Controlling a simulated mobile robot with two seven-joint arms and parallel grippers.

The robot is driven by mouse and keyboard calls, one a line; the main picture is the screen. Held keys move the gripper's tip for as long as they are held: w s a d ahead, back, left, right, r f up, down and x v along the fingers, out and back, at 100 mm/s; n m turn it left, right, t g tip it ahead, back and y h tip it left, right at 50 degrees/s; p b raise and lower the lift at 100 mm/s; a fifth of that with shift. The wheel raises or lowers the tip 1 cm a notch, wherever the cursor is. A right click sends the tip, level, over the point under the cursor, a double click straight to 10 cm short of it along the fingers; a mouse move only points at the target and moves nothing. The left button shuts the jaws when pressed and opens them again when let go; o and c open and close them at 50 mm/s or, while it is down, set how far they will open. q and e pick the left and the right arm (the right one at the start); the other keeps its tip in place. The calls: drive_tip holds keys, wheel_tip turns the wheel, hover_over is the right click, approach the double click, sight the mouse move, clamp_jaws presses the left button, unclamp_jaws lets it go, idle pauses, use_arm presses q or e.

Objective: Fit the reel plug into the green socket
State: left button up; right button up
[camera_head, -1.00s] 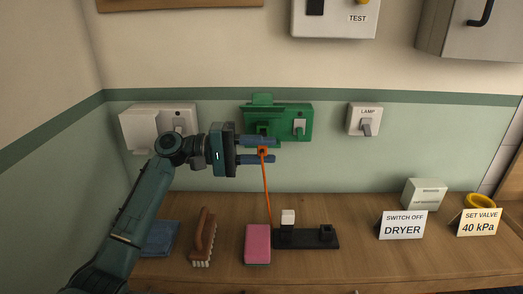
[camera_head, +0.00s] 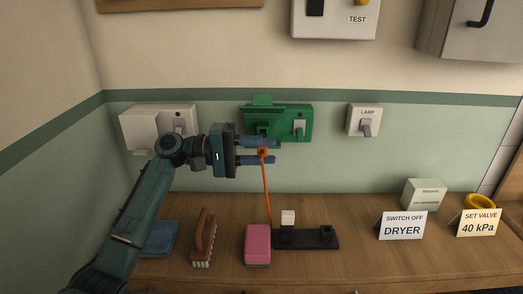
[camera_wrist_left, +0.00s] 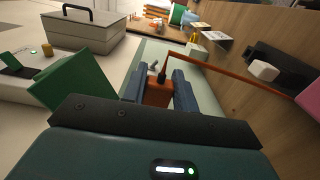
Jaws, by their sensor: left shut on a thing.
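The green socket (camera_head: 279,122) is on the wall, with its flap raised and a grey switch at its right. My left gripper (camera_head: 259,151) is in front of and just below the socket's left part, partly covering it. It is shut on the orange reel plug (camera_head: 263,152), which also shows between the blue fingers in the left wrist view (camera_wrist_left: 158,94). The plug is apart from the socket as far as I can tell. An orange cable (camera_head: 267,190) runs from the plug down towards the black holder. Green socket parts (camera_wrist_left: 72,100) show at left in the wrist view.
On the counter are a blue cloth (camera_head: 160,238), a brush (camera_head: 203,236), a pink sponge (camera_head: 258,244) and a black holder (camera_head: 308,240) with a white block (camera_head: 288,217). White sockets (camera_head: 160,125) and a lamp switch (camera_head: 365,120) flank the green socket.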

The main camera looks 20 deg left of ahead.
drive_tip(key=shift+r, duration=0.2)
